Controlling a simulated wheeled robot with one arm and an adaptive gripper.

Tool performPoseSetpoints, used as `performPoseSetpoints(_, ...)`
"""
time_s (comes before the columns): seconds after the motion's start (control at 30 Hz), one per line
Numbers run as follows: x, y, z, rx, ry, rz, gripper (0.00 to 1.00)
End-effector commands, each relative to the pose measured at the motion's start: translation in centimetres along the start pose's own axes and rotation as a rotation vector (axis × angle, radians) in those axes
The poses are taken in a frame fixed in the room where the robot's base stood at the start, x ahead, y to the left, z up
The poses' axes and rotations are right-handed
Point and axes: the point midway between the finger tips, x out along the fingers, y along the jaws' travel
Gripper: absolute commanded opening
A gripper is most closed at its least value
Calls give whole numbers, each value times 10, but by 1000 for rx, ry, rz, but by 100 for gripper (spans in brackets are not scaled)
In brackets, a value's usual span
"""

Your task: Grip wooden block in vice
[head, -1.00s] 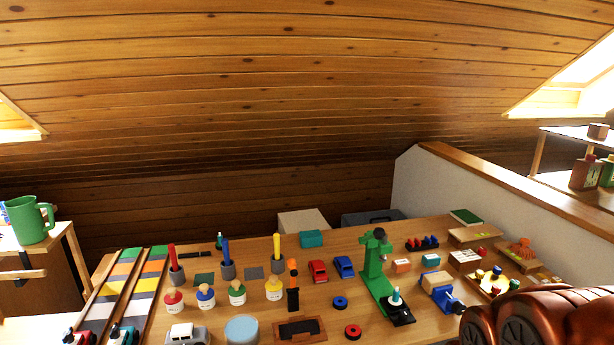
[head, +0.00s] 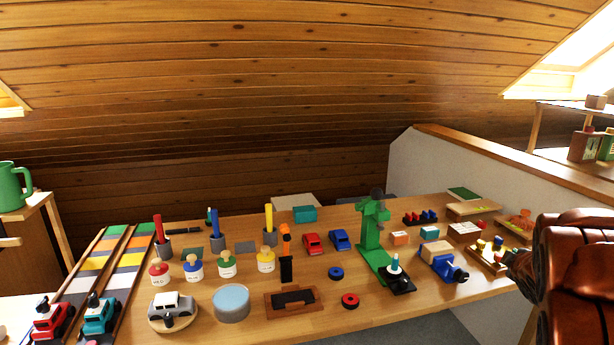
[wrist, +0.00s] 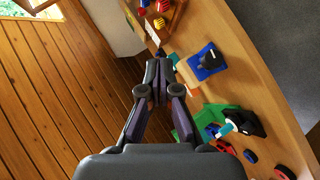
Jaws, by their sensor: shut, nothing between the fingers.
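The blue vice (head: 445,265) stands on the right part of the table, near its front edge. The pale wooden block (head: 436,247) sits at the top of the vice; I cannot tell whether the jaws clamp it. In the wrist view the blue vice (wrist: 208,64) is to the right of my gripper (wrist: 160,58), with a tan surface, possibly the block, partly hidden behind the fingers. My gripper's fingers are together and empty, apart from the vice. In the head view my copper-coloured arm fills the right edge and the fingers are not clear.
A green stand (head: 372,240) with a black base is just left of the vice. A tray with coloured pegs (head: 490,255) is to its right. Red and blue rings (head: 350,300) lie in front left. Toy cars and pots crowd the left. A low white wall (head: 450,165) runs behind.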

Motion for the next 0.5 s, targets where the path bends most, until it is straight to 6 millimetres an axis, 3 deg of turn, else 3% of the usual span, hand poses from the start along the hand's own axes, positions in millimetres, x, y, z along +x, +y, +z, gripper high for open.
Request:
performPoseSetpoints(0.03,20,-8,9,-46,38,21,0)
performPoseSetpoints(0.2,65,-16,12,-211,219,107,0)
performPoseSetpoints(0.37,92,-42,15,-337,406,180,0)
performPoseSetpoints(0.5,101,-64,18,-409,562,251,0)
